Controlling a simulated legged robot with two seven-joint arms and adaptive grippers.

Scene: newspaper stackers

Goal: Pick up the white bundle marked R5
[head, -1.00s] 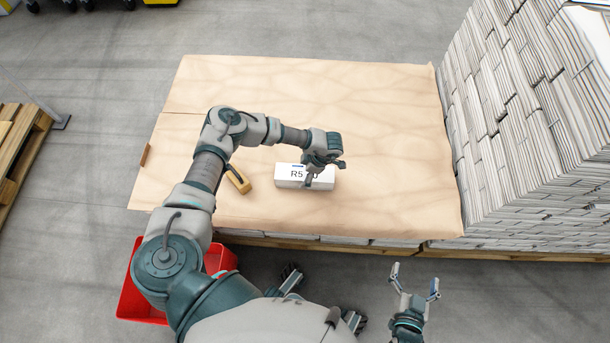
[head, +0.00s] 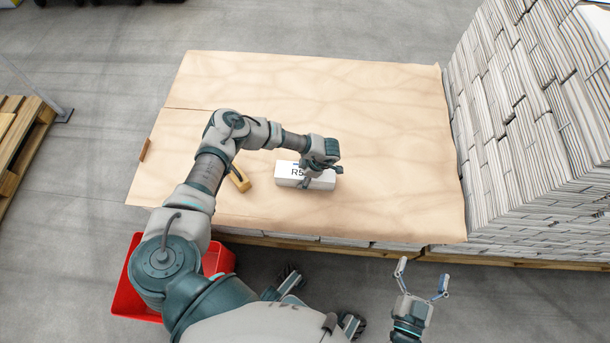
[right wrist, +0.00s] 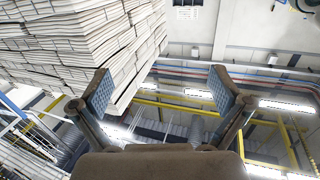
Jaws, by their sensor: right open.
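The white bundle (head: 290,181) marked R5 lies on the brown sheet in the head view, near its front edge. My left gripper (head: 320,175) is right over the bundle's right half and covers part of its label. One finger reaches down at the bundle's near side, but whether the fingers press on it cannot be told. My right gripper (head: 423,275) is open and empty, off the front edge of the stack. Its spread fingers also show in the right wrist view (right wrist: 163,92), with nothing between them.
A yellow-brown tool (head: 239,180) lies left of the bundle. The brown sheet (head: 390,120) is mostly bare. A tall stack of newspapers (head: 530,120) stands at the right. A red bin (head: 128,298) is at lower left, and a wooden pallet (head: 30,150) is at far left.

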